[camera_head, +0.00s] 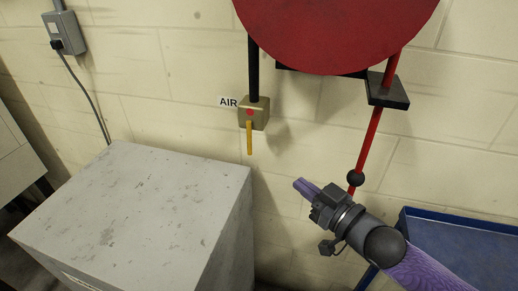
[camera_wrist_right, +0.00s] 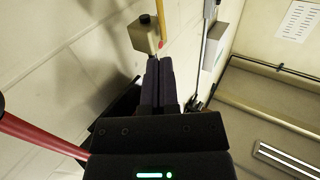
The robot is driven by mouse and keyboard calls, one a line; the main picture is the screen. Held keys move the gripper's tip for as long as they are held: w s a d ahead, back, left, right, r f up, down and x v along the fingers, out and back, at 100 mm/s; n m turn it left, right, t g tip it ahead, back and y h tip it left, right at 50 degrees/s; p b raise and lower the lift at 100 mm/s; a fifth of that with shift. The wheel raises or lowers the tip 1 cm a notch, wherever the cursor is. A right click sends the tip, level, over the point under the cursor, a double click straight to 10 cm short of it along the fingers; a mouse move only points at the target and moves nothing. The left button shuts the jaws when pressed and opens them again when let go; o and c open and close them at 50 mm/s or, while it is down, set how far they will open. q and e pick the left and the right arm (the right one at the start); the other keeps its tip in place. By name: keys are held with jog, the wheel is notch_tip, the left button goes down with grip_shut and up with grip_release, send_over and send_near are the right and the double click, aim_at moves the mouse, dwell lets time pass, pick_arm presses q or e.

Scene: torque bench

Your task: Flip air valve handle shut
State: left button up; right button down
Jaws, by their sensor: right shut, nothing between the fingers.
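The air valve is a brass block (camera_head: 262,108) at the lower end of a black pipe on the wall, beside an AIR label (camera_head: 228,102). Its yellow handle (camera_head: 249,140) hangs straight down from a red pivot, in line with the pipe. My right gripper (camera_head: 299,185) is shut and empty, below and right of the handle and apart from it in the head view. In the right wrist view the shut fingers (camera_wrist_right: 160,66) point toward the valve block (camera_wrist_right: 144,35) and the yellow handle (camera_wrist_right: 161,14). My left gripper is not in view.
A red hose reel (camera_head: 335,30) hangs above; its red hose (camera_head: 367,145) ends in a black ball (camera_head: 355,178) close to my right gripper. A grey cabinet (camera_head: 135,205) stands at lower left. A blue tray or bench (camera_head: 465,240) is at lower right. The wall below the valve is clear.

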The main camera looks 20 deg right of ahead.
aim_at(251, 148)
jog(key=b+x, duration=0.4)
jog(key=x, duration=0.9)
jog(key=shift+w+f, duration=0.1)
jog(key=shift+w, duration=0.1)
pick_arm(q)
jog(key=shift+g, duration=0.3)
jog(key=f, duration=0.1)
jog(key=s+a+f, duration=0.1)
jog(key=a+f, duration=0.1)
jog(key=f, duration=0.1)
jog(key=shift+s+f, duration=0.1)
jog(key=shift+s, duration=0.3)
pick_arm(e)
jog(key=shift+w+a, duration=0.15)
jog(key=shift+w, duration=0.15)
pick_arm(q)
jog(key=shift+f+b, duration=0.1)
jog(key=shift+b, duration=0.2)
